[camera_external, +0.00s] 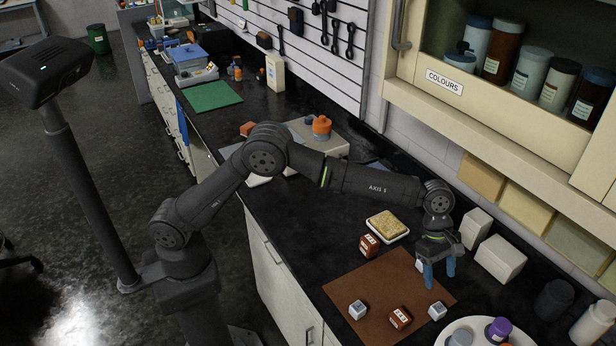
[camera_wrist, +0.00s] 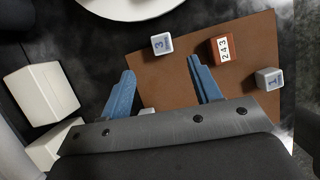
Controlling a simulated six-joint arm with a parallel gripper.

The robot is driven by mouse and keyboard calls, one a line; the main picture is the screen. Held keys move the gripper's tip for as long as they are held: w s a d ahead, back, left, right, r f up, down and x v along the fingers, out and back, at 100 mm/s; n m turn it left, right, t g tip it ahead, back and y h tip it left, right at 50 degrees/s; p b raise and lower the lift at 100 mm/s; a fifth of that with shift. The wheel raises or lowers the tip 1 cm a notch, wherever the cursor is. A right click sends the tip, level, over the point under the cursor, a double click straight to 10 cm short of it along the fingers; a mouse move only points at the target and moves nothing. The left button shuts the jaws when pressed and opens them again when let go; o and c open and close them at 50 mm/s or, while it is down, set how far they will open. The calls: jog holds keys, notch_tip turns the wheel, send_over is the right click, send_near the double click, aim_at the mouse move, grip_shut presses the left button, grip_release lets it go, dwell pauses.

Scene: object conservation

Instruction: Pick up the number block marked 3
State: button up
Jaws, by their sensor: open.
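The number block marked 3 (camera_wrist: 162,44) is a small pale cube with a blue-grey digit, seen in the wrist view just ahead of the gap between my fingertips. In the external view it appears to be the pale cube (camera_external: 437,311) at the right of the brown mat, its digit unreadable there. My gripper (camera_external: 440,279) has blue fingers pointing down, apart and empty. It is above the right corner of the mat, behind the block. In the wrist view my gripper (camera_wrist: 160,68) shows nothing held between its fingers.
A pale block marked 1 (camera_wrist: 268,78) and a red-brown block marked 243 (camera_wrist: 223,49) share the brown mat (camera_external: 380,283). Another red-brown block (camera_external: 369,245) is beside a food tray (camera_external: 402,237). White boxes (camera_external: 500,259) are right of my gripper. A white plate (camera_external: 462,326) holds small containers.

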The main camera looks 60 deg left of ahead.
aim_at(440, 310)
jog(key=x, duration=1.2)
jog(key=shift+a, duration=0.15)
jog(key=c, duration=1)
jog(key=shift+c, duration=0.2)
jog(key=shift+r, duration=0.1)
